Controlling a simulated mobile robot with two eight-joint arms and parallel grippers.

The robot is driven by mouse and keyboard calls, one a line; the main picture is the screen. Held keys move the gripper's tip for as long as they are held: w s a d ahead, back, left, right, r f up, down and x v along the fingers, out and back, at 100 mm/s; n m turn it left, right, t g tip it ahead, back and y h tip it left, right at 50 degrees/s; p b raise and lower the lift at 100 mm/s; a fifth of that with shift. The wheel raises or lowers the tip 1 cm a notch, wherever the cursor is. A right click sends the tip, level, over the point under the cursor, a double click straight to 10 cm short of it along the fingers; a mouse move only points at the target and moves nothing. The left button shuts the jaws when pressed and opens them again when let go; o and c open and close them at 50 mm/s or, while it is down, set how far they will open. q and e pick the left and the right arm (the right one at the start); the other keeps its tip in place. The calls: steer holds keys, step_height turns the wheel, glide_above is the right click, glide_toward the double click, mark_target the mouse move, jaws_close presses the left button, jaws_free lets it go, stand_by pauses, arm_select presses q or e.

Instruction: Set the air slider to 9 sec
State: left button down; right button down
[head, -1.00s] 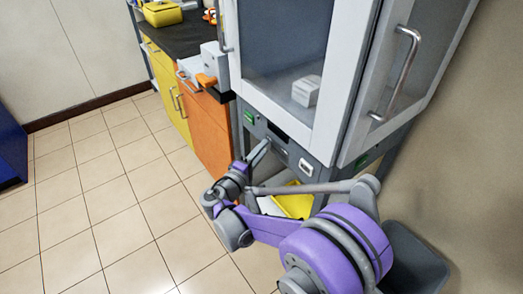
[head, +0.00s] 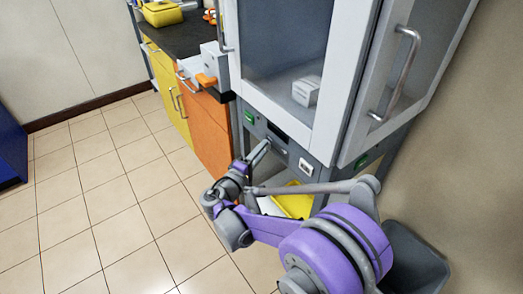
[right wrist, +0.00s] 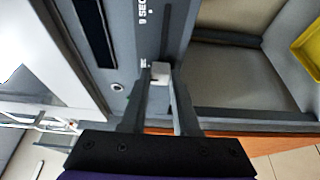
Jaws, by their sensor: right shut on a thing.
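The air slider's small pale knob (right wrist: 160,72) sits on the dark grey control panel (right wrist: 172,25) in the right wrist view. My right gripper (right wrist: 161,80) is shut on the knob, with one finger on each side of it. The printed "9 SEC" mark (right wrist: 143,12) is farther up the panel, apart from the knob. A smaller white label beside the knob is too small to read. In the head view my right gripper (head: 260,152) reaches the panel under the glass cabinet; the knob is hidden there. My left gripper is not in view.
The white glass-door cabinet (head: 330,128) stands above the panel, with a door handle (head: 400,75) sticking out at right. A yellow tray (head: 297,203) lies below. Orange (head: 208,130) and yellow (head: 165,85) cupboards stand at left. The tiled floor (head: 95,190) at left is clear.

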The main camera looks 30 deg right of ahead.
stand_by(0.4)
steer(key=s, duration=0.3)
steer(key=s+p, duration=0.1)
steer(key=s, duration=0.2)
steer(key=shift+s+d, duration=0.2)
steer(key=shift+s, duration=0.45)
steer(key=shift+d, duration=0.1)
steer(key=c, duration=0.6)
jaws_free()
steer(key=shift+s, duration=0.1)
steer(key=shift+c, duration=0.2)
steer(key=p, duration=0.1)
glide_toward(284, 157)
steer(key=v, duration=0.4)
steer(key=shift+s+a, duration=0.1)
steer(key=shift+a, duration=0.3)
